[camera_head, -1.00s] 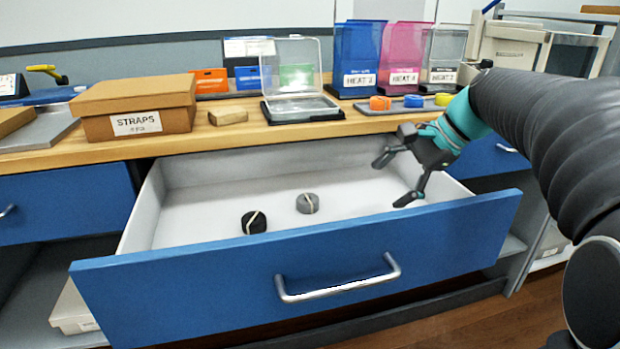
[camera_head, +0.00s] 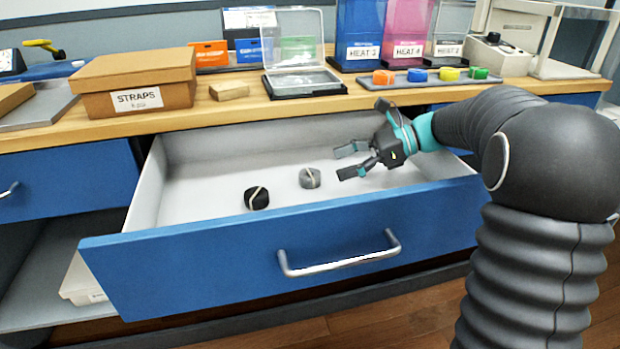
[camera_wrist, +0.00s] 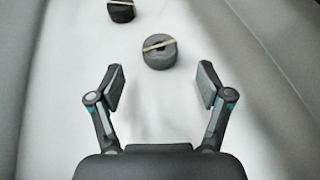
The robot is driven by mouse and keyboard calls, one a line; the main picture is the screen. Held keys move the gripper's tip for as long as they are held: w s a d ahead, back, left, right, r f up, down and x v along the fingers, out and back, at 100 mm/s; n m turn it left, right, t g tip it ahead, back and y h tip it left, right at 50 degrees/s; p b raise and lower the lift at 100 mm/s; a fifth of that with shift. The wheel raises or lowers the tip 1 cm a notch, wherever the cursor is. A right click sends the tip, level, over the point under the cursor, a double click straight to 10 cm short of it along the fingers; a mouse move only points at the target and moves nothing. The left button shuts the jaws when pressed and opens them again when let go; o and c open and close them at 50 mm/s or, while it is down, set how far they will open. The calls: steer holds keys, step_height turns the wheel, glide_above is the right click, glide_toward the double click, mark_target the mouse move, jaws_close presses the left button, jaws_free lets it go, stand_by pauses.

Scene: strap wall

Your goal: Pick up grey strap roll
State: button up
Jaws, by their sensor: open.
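The grey strap roll (camera_head: 309,178), a short cylinder with a pale band across its top, lies in the open blue drawer. It also shows in the wrist view (camera_wrist: 159,55), beyond my fingertips and centred between them. My gripper (camera_head: 345,162) is open and empty, inside the drawer's outline, just right of the grey roll in the head view. In the wrist view my gripper (camera_wrist: 160,88) has its two fingers spread wide. A black strap roll (camera_head: 256,198) with a pale band lies left of the grey one and shows at the top of the wrist view (camera_wrist: 121,11).
The drawer (camera_head: 215,251) has white walls and a blue front with a metal handle (camera_head: 338,262). On the counter stand a cardboard STRAPS box (camera_head: 135,98), a clear case (camera_head: 297,82) and a tray with coloured rolls (camera_head: 400,84). The drawer floor around the rolls is clear.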

mark_target(310, 173)
steer(key=shift+x, duration=3.5)
steer(key=c, duration=1.2)
steer(key=shift+o, duration=0.2)
